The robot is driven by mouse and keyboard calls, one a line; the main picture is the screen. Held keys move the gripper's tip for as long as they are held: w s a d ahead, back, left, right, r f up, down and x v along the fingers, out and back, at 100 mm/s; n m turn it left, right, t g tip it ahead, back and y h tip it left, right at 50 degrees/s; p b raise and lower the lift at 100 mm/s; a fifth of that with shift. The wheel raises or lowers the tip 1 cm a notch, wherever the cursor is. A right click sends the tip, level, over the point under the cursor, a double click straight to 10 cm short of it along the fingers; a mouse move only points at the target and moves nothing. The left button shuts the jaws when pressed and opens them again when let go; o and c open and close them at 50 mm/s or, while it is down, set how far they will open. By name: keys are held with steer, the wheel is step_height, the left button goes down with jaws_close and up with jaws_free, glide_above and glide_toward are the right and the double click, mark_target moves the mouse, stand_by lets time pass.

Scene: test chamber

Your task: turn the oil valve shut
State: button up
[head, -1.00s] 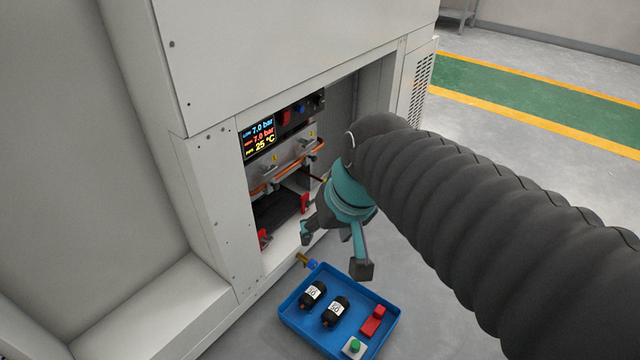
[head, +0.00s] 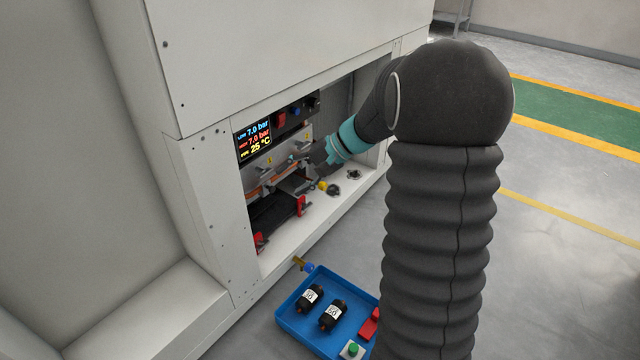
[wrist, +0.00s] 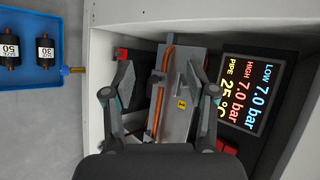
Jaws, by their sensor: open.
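My gripper (head: 292,173) reaches into the cabinet opening from the right. In the wrist view its two fingers (wrist: 158,76) are spread, with an orange pipe (wrist: 164,62) and a grey bracketed plate (wrist: 180,98) between or beyond them. I cannot tell whether the fingers touch anything. Red handles (head: 302,205) show low in the opening, one at its near left corner (head: 261,242); a red part also shows in the wrist view (wrist: 122,54). A brass fitting with a blue end (head: 303,264) sticks out below the opening. I cannot tell which part is the oil valve.
The display (head: 254,139) reads 7.0 bar, 7.0 bar and 25 °C. A blue tray (head: 290,322) on the floor holds two black cylinders (head: 332,315), a red part and a green-button box. Yellow (head: 322,187) and black parts lie on the cabinet floor. The frame edges surround my arm.

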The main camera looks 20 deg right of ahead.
steer(key=w+d+f+m+t+y, duration=0.2)
steer(key=w+d+f+m, duration=0.1)
steer(key=w+d+f, duration=0.4)
steer(key=m+t+h+b, duration=0.1)
steer(key=m+t, duration=0.7)
steer(key=t, duration=0.2)
glide_toward(326, 188)
steer(key=shift+h, duration=0.3)
steer(key=x, duration=1)
steer(key=shift+w+a+r, duration=0.15)
steer(key=shift+a+r, duration=0.2)
steer(key=shift+a, duration=0.1)
jaws_close()
